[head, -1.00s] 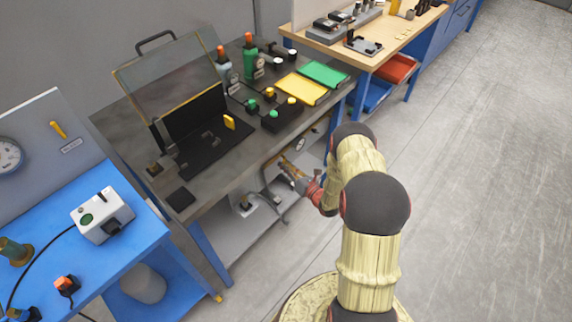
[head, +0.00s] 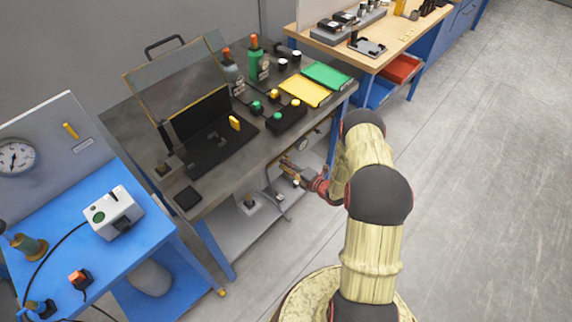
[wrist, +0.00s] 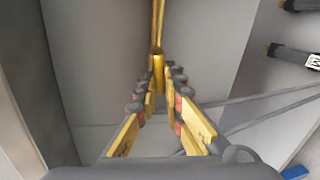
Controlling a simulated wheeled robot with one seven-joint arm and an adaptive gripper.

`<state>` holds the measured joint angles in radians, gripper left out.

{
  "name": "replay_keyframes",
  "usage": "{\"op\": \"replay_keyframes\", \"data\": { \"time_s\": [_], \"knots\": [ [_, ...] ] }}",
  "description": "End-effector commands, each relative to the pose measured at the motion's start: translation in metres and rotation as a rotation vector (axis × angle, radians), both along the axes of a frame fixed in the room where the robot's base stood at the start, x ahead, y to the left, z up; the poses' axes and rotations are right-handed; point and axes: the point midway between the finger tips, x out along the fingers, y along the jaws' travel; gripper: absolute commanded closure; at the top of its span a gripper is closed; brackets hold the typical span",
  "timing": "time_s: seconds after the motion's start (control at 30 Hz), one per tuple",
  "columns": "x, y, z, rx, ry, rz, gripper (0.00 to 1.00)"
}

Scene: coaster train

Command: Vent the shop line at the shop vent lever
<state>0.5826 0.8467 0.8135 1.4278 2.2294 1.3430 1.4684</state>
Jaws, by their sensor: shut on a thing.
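My gripper (wrist: 159,78) is shut on the end of a slim yellow bar (wrist: 158,28), which runs up and away from the fingertips in the wrist view. I take this bar to be the shop vent lever, but no label on it is readable. In the head view my gripper (head: 284,164) reaches under the front edge of the dark workbench (head: 218,187), above its lower shelf. The bar is too small there to make out apart from the fingers. A separate small yellow handle (head: 70,130) sits on the grey panel at left, near a round gauge (head: 15,158).
Below the bench, grey pipework (head: 272,198) stands close to my gripper. A blue table (head: 150,228) with a white box (head: 113,212) is at left. A wooden bench (head: 376,60) stands behind. The floor (head: 480,180) at right is clear.

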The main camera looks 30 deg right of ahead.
Motion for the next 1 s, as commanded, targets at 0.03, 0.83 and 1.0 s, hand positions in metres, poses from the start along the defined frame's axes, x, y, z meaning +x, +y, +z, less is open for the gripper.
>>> {"op": "replay_keyframes", "data": {
  "time_s": [0.03,0.83,1.0],
  "knots": [
    [0.0001,-0.0008,0.0017,0.025,0.010,-0.001,1.00],
    [0.0004,-0.0015,0.0054,0.149,0.054,-0.003,1.00],
    [0.0004,-0.0014,0.0054,0.148,0.054,-0.002,0.84]
  ]
}}
